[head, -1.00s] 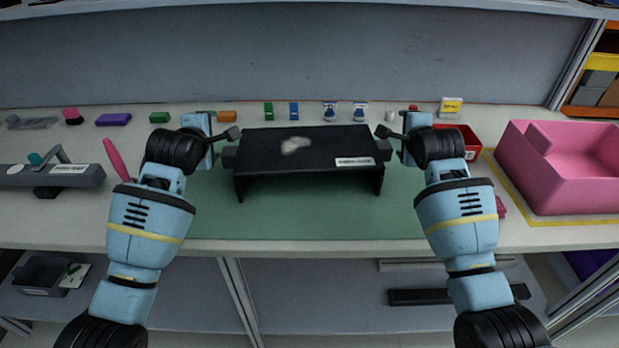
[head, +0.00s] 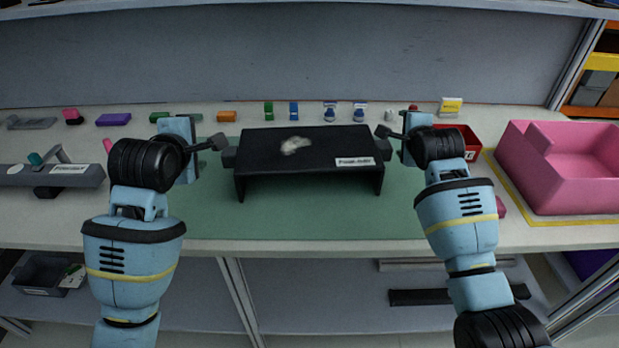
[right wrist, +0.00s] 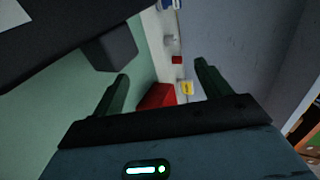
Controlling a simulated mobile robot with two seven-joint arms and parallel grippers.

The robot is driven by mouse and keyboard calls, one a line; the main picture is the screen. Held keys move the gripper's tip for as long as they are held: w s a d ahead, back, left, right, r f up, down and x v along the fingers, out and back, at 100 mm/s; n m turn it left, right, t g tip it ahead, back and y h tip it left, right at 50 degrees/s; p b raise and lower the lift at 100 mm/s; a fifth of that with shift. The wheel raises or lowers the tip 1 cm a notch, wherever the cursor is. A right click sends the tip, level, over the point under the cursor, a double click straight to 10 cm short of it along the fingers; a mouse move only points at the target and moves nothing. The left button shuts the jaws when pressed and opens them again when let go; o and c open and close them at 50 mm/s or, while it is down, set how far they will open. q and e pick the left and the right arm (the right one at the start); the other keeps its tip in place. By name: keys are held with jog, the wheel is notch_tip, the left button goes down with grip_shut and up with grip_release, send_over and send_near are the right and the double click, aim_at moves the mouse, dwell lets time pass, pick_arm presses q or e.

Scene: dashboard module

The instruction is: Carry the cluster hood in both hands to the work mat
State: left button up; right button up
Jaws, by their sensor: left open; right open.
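The black cluster hood (head: 310,167) stands on the green work mat (head: 310,216), with a pale patch on top and a white label at its front right. It has a side tab at each end; the right tab also shows in the right wrist view (right wrist: 110,46). My left gripper (head: 222,141) is open, just left of the left tab and apart from it. My right gripper (head: 384,132) is open beside the hood's right end; in the right wrist view its fingers (right wrist: 160,86) are spread with nothing between them, and the tab lies beyond them to the left.
A red tray (head: 462,140) and a large pink bin (head: 560,170) stand to the right. A grey bar-shaped part (head: 50,178) lies at the left. Several small coloured items line the back of the bench. The mat's front is clear.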

jog(key=v, duration=1.2)
dwell(0.5)
